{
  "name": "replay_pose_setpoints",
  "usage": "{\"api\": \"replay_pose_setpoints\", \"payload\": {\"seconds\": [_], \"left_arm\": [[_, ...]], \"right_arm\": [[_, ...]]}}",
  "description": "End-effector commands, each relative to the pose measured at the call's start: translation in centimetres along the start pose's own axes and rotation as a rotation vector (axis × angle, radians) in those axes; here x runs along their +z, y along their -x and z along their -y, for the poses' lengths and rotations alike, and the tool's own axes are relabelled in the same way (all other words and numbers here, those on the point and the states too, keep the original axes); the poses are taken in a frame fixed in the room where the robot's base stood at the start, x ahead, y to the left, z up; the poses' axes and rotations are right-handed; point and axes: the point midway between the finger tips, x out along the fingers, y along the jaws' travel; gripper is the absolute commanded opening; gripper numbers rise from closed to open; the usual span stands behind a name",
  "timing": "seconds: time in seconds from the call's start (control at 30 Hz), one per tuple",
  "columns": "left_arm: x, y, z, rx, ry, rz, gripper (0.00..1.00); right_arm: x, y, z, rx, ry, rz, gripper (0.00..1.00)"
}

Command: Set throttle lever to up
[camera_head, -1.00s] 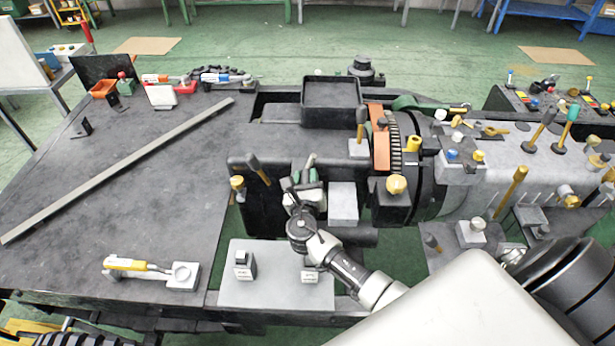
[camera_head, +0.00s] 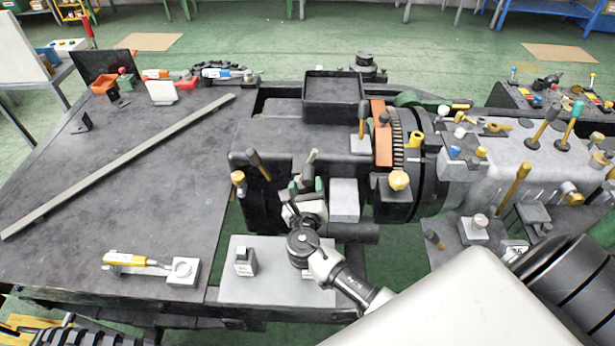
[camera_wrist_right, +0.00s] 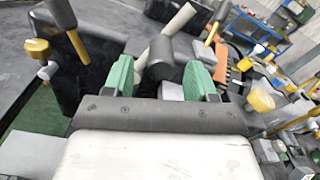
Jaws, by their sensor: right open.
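No label marks the throttle lever, so I cannot tell for certain which lever it is. A pale-handled lever (camera_head: 311,158) stands tilted on the dark housing, just beyond my right gripper (camera_head: 306,186). In the right wrist view my right gripper (camera_wrist_right: 160,80) is open, its green fingers apart. A dark rounded cylinder (camera_wrist_right: 160,58) shows between and beyond the fingertips, with the pale lever (camera_wrist_right: 180,18) rising behind it. I cannot tell whether the fingers touch either one. The lever's base is hidden. My left gripper is out of view.
Dark-handled (camera_head: 258,165) and yellow-knobbed (camera_head: 238,178) levers stand left of the gripper. A light grey block (camera_head: 344,200) is close on its right. A black tray (camera_head: 333,92) sits behind. The dark table's middle (camera_head: 110,190) is mostly clear, with a long bar (camera_head: 120,165) across it.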

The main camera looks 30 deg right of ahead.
Motion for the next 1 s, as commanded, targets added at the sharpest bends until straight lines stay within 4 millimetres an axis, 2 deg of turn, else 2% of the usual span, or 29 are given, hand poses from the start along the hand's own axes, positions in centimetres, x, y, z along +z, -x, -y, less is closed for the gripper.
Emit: {"api": "replay_pose_setpoints", "payload": {"seconds": [0.1, 0.33, 0.5, 1.0], "left_arm": [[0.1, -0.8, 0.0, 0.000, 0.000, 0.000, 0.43], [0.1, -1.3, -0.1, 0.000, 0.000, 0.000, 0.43], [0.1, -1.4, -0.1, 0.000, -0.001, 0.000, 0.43], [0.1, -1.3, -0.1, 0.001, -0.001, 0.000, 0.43]], "right_arm": [[-0.3, 2.6, -0.1, 0.001, -0.002, -0.002, 0.57], [-0.1, 5.6, 0.0, -0.001, 0.000, -0.001, 0.57], [0.0, 6.2, 0.0, -0.001, 0.001, 0.001, 0.57], [-0.1, 6.2, 0.2, -0.004, -0.020, -0.008, 0.57]]}}
